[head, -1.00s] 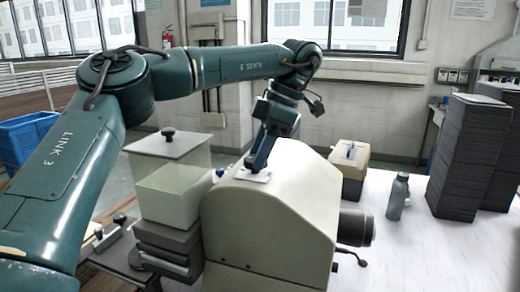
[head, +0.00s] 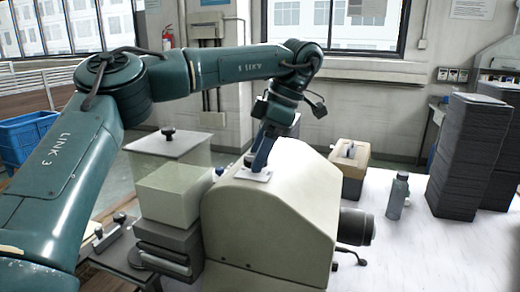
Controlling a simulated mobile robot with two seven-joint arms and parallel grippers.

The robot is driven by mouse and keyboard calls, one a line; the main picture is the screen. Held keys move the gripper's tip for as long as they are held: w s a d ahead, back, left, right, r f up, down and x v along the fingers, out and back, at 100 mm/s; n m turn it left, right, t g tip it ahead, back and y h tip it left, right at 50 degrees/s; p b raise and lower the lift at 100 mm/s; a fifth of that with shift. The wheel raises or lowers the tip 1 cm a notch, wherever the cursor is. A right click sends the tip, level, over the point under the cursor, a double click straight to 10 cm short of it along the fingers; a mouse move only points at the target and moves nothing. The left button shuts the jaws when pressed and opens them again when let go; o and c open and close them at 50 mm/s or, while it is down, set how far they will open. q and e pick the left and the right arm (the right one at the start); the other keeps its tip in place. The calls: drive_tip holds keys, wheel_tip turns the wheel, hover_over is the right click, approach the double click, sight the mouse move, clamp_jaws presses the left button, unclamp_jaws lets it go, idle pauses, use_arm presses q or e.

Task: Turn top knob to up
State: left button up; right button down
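A large beige machine (head: 270,225) with a rounded top stands on the white table. A small white plate (head: 251,175) lies on its upper slope; the top knob is not clearly visible there and may be hidden by my gripper. My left gripper (head: 259,163) points down at this plate, touching it or just above it. Its fingers show as one dark blue piece, so I cannot tell whether they are open or shut on something. My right gripper is not in view.
Beige boxes and dark blocks (head: 170,235) stand left of the machine. A tan box (head: 349,170), a grey bottle (head: 397,196) and tall dark stacks (head: 468,155) stand to its right. A dark cylinder (head: 356,227) juts from its right side. The front right table is clear.

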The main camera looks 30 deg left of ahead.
use_arm(q)
drive_tip(key=shift+r, duration=0.1)
drive_tip(key=shift+v, duration=3.7)
